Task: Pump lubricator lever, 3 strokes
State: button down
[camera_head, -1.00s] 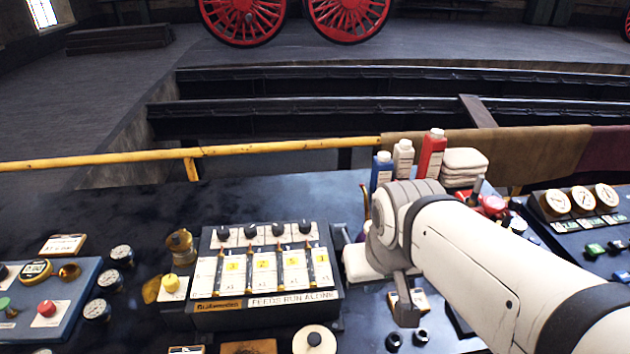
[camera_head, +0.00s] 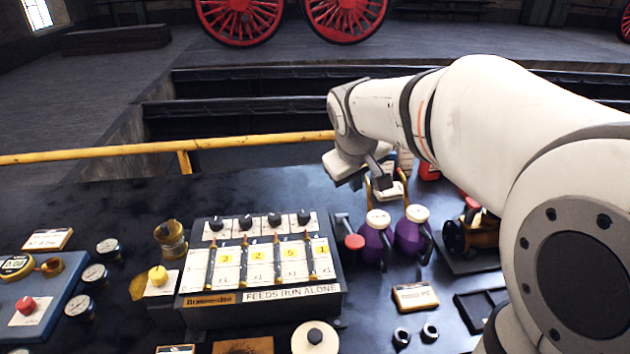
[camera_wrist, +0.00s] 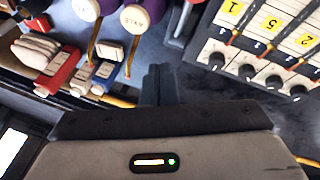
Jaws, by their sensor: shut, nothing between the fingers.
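The lubricator (camera_head: 262,270) is a dark box with a white numbered panel, several black knobs and a "FEEDS RUN ALONE" label; part of its panel shows upside down in the wrist view (camera_wrist: 270,40). A dark lever with a red knob (camera_head: 354,241) stands at its right side. In the wrist view the lever's grey arm (camera_wrist: 181,20) shows at the top edge, its end cut off. My gripper (camera_head: 384,183) is beyond the lever and a little to its right, apart from it. In the wrist view my gripper's fingers (camera_wrist: 160,84) are shut and empty.
Two purple oil cans (camera_head: 378,240) (camera_head: 412,232) with white caps stand just right of the lever. A yellow rail (camera_head: 240,143) runs behind the bench. A brass fitting with a yellow knob (camera_head: 158,275) is at the lubricator's left. My arm hides the right side.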

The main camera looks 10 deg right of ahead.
jog(key=n+b, duration=0.2)
send_over(340, 215)
jog(key=w, duration=0.3)
notch_tip(340, 215, down, 2)
jog(key=shift+s+t+h, duration=0.1)
jog(key=shift+t+h, duration=0.3)
jog(key=shift+f, duration=0.1)
jog(key=f+b, duration=0.2)
jog(key=s+f+b, duration=0.1)
jog(key=f+b, duration=0.1)
jog(key=f, duration=0.1)
jog(key=s+f+b, duration=0.1)
jog(key=f+b, duration=0.2)
jog(key=shift+s, duration=0.15)
jog(key=shift+s+f, duration=0.15)
jog(key=shift+f, duration=0.1)
dwell(1.0)
jog(key=shift+s+f+b, duration=0.1)
jog(key=shift+f+b, duration=0.15)
jog(key=shift+b, duration=0.2)
